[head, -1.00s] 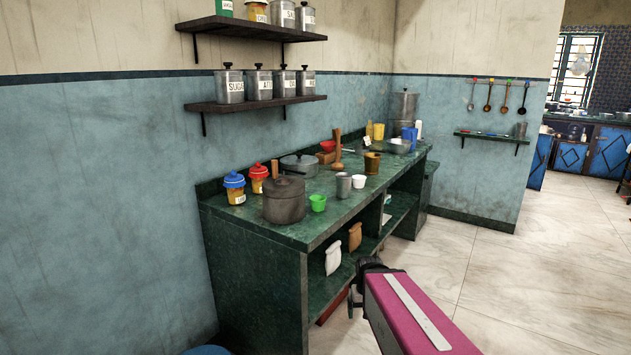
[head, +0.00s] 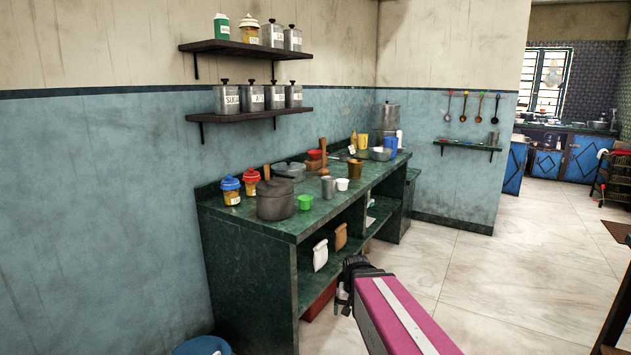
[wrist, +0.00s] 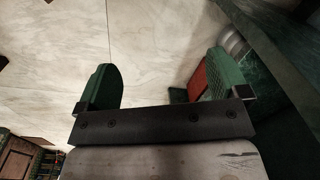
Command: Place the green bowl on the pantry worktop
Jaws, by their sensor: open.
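The green bowl (head: 305,202) is a small bright green vessel standing on the green worktop (head: 318,222), near its front edge and just right of a large dark pot. My gripper (head: 343,300) is in front of the worktop, lower than its top and apart from the bowl. In the wrist view my gripper (wrist: 160,88) is open, with two green fingers wide apart and only floor between them. The green bowl is not visible in the wrist view.
A lidded pot (head: 275,198), a metal cup (head: 327,187) and a white cup (head: 342,184) stand close around the bowl. Two jars are at the back left. Bags (head: 320,255) sit on the lower shelf. The floor (head: 455,270) to the right is clear.

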